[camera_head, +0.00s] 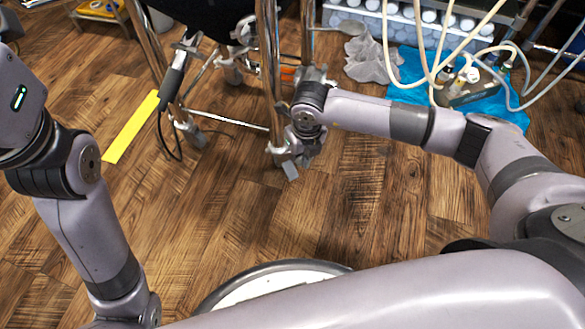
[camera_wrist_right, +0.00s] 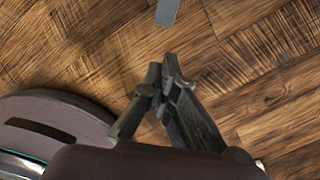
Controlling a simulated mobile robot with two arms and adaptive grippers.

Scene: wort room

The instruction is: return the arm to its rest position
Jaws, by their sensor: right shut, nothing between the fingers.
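My right arm (camera_head: 365,112) reaches in from the right, its forearm stretched level across the upper middle of the head view. My right gripper (camera_head: 290,165) hangs at its end, pointing down over the wooden floor beside a metal stand leg. I cannot tell whether it touches the leg. In the right wrist view the right gripper (camera_wrist_right: 168,78) has its fingertips together, with nothing between them. My left arm (camera_head: 85,215) comes in at the left and bends down to the lower edge; its gripper is out of sight.
A shiny metal stand (camera_head: 268,65) rises close to my right gripper. A cable hangs from a dark probe (camera_head: 172,83) on it. A blue mat (camera_head: 415,95) with a hose-fitted device (camera_head: 470,85) lies behind the right forearm. Wooden floor (camera_head: 215,225) between the arms is clear.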

